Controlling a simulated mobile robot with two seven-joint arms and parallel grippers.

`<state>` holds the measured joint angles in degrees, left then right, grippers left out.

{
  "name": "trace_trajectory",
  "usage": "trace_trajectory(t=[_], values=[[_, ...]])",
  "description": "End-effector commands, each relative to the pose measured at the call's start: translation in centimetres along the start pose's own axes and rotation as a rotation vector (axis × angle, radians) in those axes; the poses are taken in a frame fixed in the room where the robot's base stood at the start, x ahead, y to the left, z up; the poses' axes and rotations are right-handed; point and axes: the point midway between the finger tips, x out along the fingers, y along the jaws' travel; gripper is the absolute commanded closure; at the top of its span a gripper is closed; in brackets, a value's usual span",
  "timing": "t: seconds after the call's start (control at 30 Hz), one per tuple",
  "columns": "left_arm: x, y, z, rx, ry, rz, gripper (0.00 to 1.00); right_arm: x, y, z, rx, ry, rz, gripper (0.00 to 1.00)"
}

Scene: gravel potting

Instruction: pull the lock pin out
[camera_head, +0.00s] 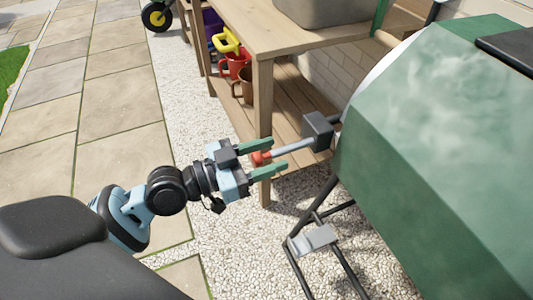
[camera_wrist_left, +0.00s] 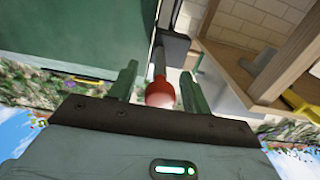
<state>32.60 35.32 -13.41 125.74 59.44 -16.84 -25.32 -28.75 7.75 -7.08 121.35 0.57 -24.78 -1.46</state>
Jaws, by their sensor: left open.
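The lock pin has a red knob (camera_head: 261,158) on a grey rod (camera_head: 292,146) that runs into a dark block (camera_head: 318,131) beside the green drum (camera_head: 430,150). My left gripper (camera_head: 275,156) is open, with one green finger on each side of the red knob. In the left wrist view the red knob (camera_wrist_left: 160,93) lies between the two spread fingers (camera_wrist_left: 158,88), close to the palm. I cannot tell whether the knob touches the palm. My right gripper is not in view.
A wooden bench (camera_head: 263,75) stands behind the gripper, with red and yellow cans on its lower shelf (camera_head: 290,105). The drum's black frame legs and a grey pedal (camera_head: 313,239) stand below on gravel. Paving (camera_head: 110,90) at the left is clear.

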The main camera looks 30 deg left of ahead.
Motion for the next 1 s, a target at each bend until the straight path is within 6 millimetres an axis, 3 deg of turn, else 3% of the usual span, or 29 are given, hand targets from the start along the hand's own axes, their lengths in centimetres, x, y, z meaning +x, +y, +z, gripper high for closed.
trace_trajectory(t=[0.17, 0.7, 1.0], values=[[-0.7, -0.1, 0.1, 0.001, -0.004, -0.001, 0.52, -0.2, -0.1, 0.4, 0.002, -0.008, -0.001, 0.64], [-6.9, 0.0, 0.2, 0.002, -0.005, 0.0, 0.52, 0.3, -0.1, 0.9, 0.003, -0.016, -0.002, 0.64], [-7.8, 0.0, 0.0, -0.001, -0.001, 0.001, 0.52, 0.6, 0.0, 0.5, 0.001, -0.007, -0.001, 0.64]])
